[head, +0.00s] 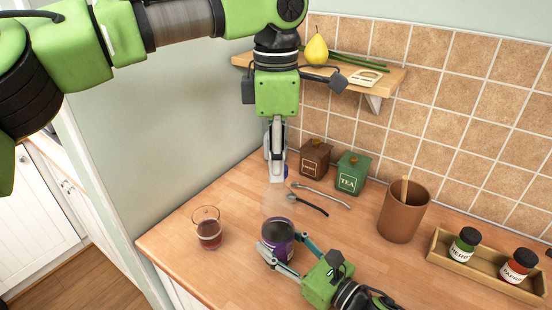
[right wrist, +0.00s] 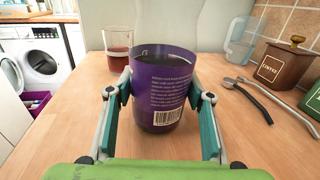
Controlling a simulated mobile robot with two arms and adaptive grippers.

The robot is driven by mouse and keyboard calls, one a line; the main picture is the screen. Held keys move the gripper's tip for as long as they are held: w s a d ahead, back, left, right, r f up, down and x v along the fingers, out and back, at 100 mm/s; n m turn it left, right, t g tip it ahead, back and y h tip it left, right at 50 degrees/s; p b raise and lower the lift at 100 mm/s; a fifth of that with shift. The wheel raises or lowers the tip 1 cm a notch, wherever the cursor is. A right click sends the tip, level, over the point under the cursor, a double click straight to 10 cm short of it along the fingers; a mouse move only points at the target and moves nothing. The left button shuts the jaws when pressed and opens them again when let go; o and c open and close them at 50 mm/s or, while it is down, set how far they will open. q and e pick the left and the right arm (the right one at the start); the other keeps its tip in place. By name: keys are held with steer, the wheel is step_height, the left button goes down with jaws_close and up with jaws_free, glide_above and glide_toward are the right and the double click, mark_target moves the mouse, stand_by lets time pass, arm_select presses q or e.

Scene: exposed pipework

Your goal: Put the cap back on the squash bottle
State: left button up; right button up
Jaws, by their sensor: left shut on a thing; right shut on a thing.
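The squash bottle (head: 278,240) stands upright on the wooden worktop, with a purple label and a clear upper part that is hard to see. Its printed label and barcode face me in the right wrist view (right wrist: 165,92). My right gripper (head: 284,250) is shut around the bottle's labelled lower body, one finger on each side. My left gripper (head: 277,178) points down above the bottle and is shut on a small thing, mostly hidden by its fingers. A bit of blue shows beside them, perhaps the cap; I cannot tell whether it touches the bottle's neck.
A glass of dark red drink (head: 208,233) stands left of the bottle. Two spoon-like utensils (head: 310,204) lie behind it. A brown canister (head: 314,158), green tea tin (head: 352,173), brown pot (head: 402,213) and spice tray (head: 480,272) stand rightward. A shelf (head: 390,78) hangs above.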

arm_select(q)
steer(key=shift+f, duration=0.55)
